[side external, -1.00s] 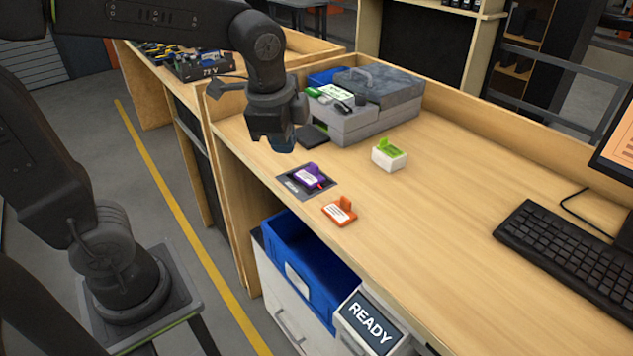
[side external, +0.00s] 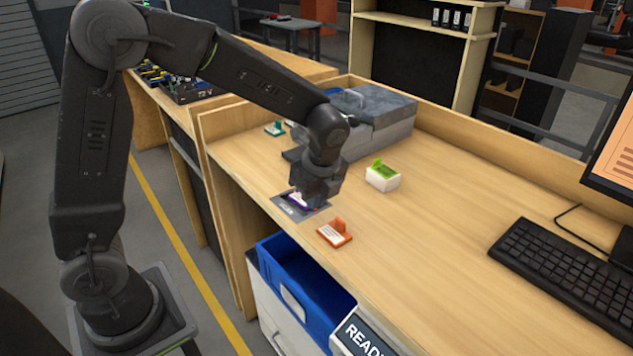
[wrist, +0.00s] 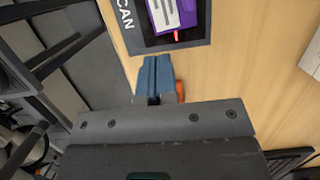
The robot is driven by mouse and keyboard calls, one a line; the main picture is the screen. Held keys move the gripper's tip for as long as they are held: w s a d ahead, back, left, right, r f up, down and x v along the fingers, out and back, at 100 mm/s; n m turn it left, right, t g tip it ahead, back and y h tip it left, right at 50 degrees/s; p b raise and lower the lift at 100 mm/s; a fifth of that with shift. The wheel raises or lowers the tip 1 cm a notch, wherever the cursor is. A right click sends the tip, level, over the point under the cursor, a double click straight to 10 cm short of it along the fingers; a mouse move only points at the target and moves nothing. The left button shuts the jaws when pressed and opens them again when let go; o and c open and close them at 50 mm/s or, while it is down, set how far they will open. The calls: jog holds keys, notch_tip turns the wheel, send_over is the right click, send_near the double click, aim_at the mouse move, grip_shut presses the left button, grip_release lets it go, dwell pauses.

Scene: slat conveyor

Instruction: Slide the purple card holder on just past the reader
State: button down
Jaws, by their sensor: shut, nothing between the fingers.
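The purple card holder (side external: 296,199) sits on the dark reader pad (side external: 283,207), partly hidden by my gripper in the side view. In the wrist view the holder (wrist: 178,14) shows at the top edge, cut off, on the pad marked "CAN" (wrist: 150,42), with a small red mark at its lower edge. My gripper (wrist: 155,78) is shut and empty, its blue fingertips just below the pad in that view, apart from the purple holder in the picture. In the side view my gripper's fingertips are hidden; its body is close over the pad.
An orange card holder (side external: 334,234) lies just in front of the pad; my fingers partly cover it in the wrist view. A green-topped white block (side external: 382,178) stands to the right. A blue bin (side external: 290,300) is below the desk edge. A keyboard (side external: 560,270) lies far right.

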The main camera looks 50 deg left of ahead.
aim_at(282, 190)
jog(key=shift+x, duration=1.25)
jog(key=a, duration=1)
jog(key=shift+a, duration=0.25)
jog(key=v, duration=0.9)
jog(key=s+d+r+n+t+h, duration=0.1)
jog(key=s+d+r+n+t, duration=0.1)
jog(key=s+d+n, duration=0.3)
jog(key=s+d+r+n+t+h, duration=0.1)
jog(key=s+d+r+n+t, duration=0.2)
jog(key=s+n, duration=1)
jog(key=shift+d+r+t+h, duration=0.3)
jog(key=shift+d+h, duration=0.1)
jog(key=shift+d, duration=0.9)
